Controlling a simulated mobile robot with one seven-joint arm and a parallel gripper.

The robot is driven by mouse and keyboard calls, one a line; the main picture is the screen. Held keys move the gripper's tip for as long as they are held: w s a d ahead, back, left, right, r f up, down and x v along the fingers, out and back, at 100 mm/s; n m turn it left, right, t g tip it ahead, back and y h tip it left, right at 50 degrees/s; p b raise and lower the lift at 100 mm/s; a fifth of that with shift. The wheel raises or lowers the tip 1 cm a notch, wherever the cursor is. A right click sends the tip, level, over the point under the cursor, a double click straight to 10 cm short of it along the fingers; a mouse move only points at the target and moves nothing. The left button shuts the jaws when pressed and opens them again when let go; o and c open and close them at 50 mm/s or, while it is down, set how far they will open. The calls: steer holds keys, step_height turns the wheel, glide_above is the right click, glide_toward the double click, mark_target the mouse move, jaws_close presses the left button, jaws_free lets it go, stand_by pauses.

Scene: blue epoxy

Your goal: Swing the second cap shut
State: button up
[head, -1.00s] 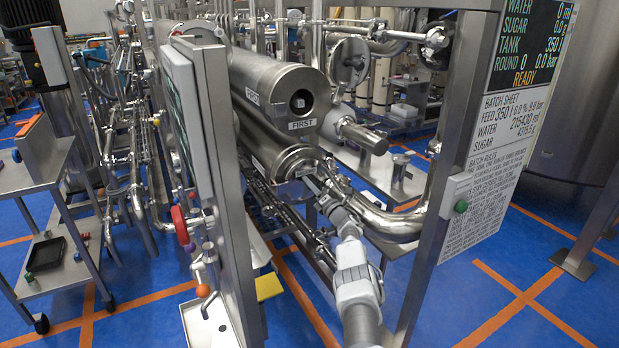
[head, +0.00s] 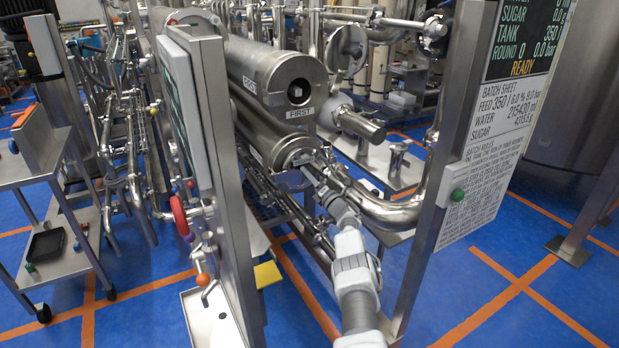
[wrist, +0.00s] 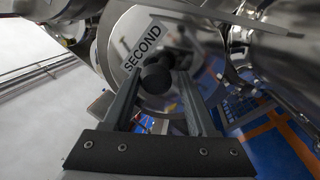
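The second cap (wrist: 120,42) is a round steel disc with a "SECOND" label and a black ball knob (wrist: 157,79). It fills the middle of the wrist view at the lower housing (head: 272,135). My gripper (wrist: 163,78) points at its face, with the knob between the two fingers. A gap shows between the knob and the right finger, so the fingers look open around it. In the head view my gripper (head: 309,170) reaches the lower housing's near end, partly hiding the cap. I cannot tell whether the cap sits flush.
The upper housing (head: 262,70) has a dark-centred end and a "FIRST" label. A curved steel pipe (head: 400,212) lies close right of my arm. A frame post (head: 440,170) stands right and a panel (head: 205,130) left. Blue floor is clear at lower right.

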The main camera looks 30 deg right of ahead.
steer(key=shift+r, duration=0.2)
steer(key=s+p, duration=0.1)
steer(key=p, duration=0.2)
steer(key=s+f+p, duration=0.3)
steer(key=s+p, duration=0.9)
steer(key=s, duration=0.4)
steer(key=shift+d+f, duration=0.15)
steer(key=shift+d, duration=0.05)
